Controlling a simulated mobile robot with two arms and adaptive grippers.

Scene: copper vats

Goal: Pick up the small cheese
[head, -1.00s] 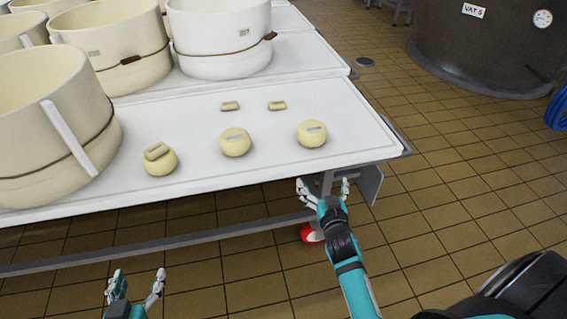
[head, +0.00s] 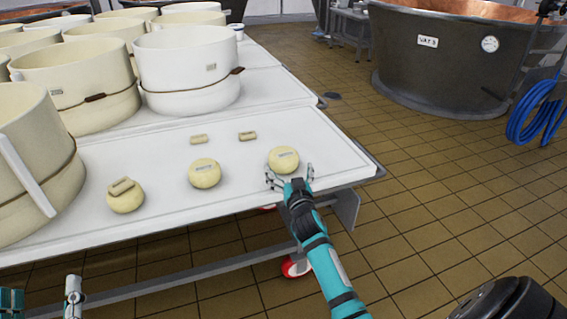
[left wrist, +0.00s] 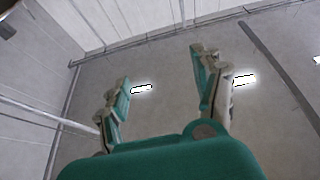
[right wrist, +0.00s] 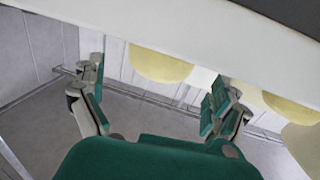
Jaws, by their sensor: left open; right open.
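Three small round pale yellow cheeses sit in a row near the front of the white table: the right one (head: 283,159), the middle one (head: 205,173) and the left one (head: 126,198). In the right wrist view a cheese (right wrist: 160,65) shows between and beyond the open fingers (right wrist: 157,100). Contact cannot be told. My left gripper (head: 40,300) is open and empty, low at the left, away from the table; its fingers (left wrist: 160,90) are apart.
Two small tan blocks (head: 198,139) lie behind the cheeses. Large cream moulds (head: 188,70) crowd the left and back of the table (head: 320,150). A dark vat (head: 440,60) and a blue hose (head: 535,110) stand at the right. The tiled floor between is clear.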

